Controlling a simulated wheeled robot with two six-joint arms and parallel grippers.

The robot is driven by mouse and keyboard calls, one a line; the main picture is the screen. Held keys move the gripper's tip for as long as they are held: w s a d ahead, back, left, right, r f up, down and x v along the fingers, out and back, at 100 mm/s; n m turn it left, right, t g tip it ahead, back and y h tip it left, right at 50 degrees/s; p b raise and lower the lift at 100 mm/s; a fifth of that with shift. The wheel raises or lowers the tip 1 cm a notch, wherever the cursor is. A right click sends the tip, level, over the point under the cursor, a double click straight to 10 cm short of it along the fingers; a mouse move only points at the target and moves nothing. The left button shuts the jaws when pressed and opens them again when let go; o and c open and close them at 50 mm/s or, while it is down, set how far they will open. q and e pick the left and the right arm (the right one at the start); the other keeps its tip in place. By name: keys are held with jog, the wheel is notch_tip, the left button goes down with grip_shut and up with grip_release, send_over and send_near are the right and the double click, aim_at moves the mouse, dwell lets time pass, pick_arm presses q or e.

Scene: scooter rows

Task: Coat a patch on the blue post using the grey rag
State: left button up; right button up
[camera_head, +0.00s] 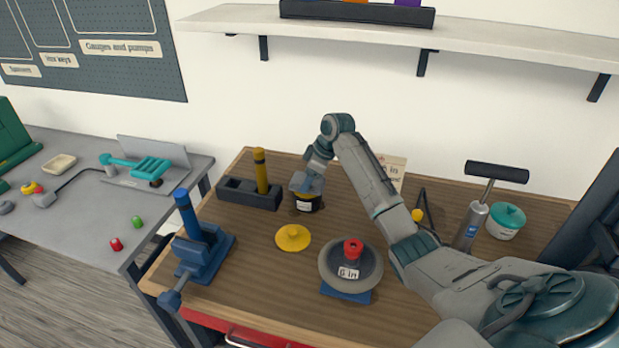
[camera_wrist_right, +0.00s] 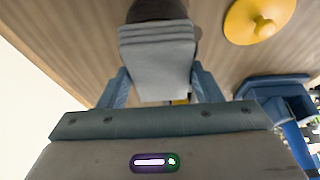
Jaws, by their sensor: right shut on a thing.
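The blue post (camera_head: 186,212) stands upright in a blue vise (camera_head: 205,252) at the left front of the wooden bench. The vise also shows at the right of the right wrist view (camera_wrist_right: 272,90). My right gripper (camera_head: 306,182) is shut on the grey rag (camera_wrist_right: 158,50), which hangs between its blue fingers. Rag and gripper are right at the top of a small dark tin (camera_head: 307,204) with a yellow band and a pale label. Whether the rag dips into the tin is hidden. The gripper is apart from the blue post. My left gripper is not in view.
A yellow post (camera_head: 261,172) stands in a dark holder (camera_head: 236,196) behind the vise. A yellow lid (camera_head: 293,238) lies between the vise and a grey wheel (camera_head: 335,272). A hand pump (camera_head: 473,225) and a teal-lidded pot (camera_head: 506,222) stand at the right.

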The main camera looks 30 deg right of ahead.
jog(key=shift+f, duration=0.4)
dwell(0.6)
jog(key=shift+f+p, duration=0.1)
jog(key=shift+p, duration=0.2)
dwell(1.8)
notch_tip(320, 180, up, 7)
jog(key=p, duration=0.7)
dwell(0.6)
